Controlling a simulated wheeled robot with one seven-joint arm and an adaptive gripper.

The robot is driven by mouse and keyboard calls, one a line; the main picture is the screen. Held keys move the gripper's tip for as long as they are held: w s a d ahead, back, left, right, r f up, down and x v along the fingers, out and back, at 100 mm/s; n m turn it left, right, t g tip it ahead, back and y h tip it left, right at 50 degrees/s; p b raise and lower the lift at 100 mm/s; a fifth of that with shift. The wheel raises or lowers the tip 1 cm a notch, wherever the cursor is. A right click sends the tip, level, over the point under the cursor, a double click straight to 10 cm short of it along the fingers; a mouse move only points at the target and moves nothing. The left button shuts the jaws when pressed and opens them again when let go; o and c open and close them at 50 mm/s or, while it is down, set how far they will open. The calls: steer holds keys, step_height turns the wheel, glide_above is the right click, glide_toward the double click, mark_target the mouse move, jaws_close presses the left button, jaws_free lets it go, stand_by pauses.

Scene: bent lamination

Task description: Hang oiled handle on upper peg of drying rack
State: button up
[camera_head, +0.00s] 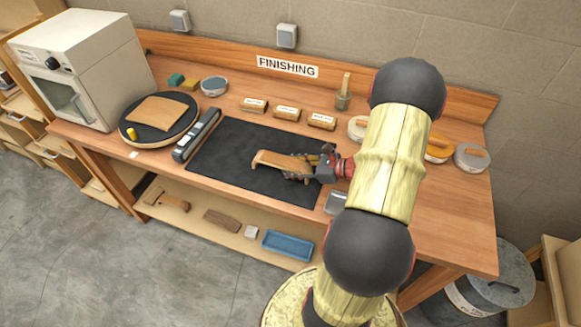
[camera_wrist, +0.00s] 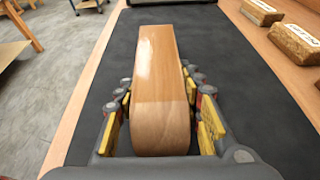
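The handle is a bent strip of light brown wood (camera_head: 282,162) over the black mat in the middle of the bench. In the wrist view the handle (camera_wrist: 158,70) runs away from me, glossy on its long top face and duller on the curved near end. My gripper (camera_head: 308,165) reaches in from the right with its fingers around the handle. In the wrist view its yellow-padded fingers (camera_wrist: 158,100) flank the handle; gaps show beside the near end, and contact at the fingertips is unclear. I cannot tell whether the handle touches the mat. No drying rack is recognisable in view.
The black mat (camera_head: 228,160) is otherwise clear. A round black turntable (camera_head: 184,132) bearing a wooden sheet and a level-like bar (camera_head: 197,134) lie left. Several labelled blocks and tins line the back. A white oven (camera_head: 85,65) stands far left; a lidded bin (camera_head: 490,280) is lower right.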

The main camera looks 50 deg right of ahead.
steer(key=o, duration=0.4)
steer(key=shift+r, duration=0.1)
